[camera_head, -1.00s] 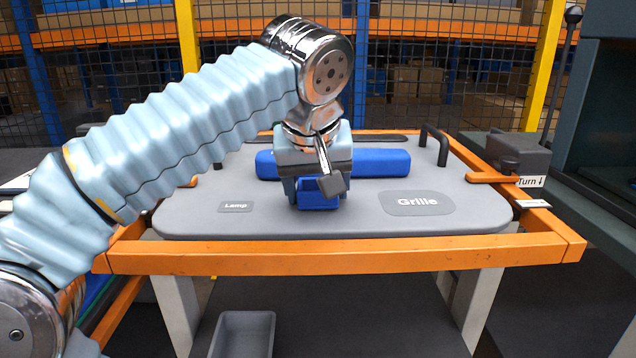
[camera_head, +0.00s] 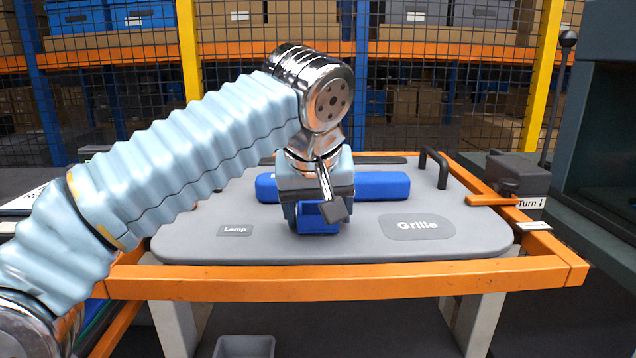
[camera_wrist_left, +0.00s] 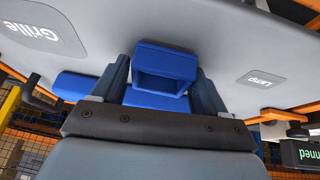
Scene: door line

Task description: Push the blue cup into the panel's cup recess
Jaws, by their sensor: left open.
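The blue cup (camera_head: 317,218) is a small square blue holder near the middle of the grey panel (camera_head: 290,248). Its open top shows in the left wrist view (camera_wrist_left: 166,68). My left gripper (camera_head: 315,222) is over the cup, with one finger on each side of it. In the left wrist view the fingers (camera_wrist_left: 163,82) stand apart around the cup; I cannot tell if they touch it. The recess under the cup is hidden, so I cannot tell how deep the cup sits. My right gripper is not in view.
A long blue bar (camera_head: 383,186) lies across the panel behind the gripper. A black handle (camera_head: 436,166) stands at the back right. An orange frame (camera_head: 350,279) surrounds the panel. The panel is clear around the "Lamp" (camera_head: 235,230) and "Grille" (camera_head: 417,226) labels. A grey bin (camera_head: 244,346) is below.

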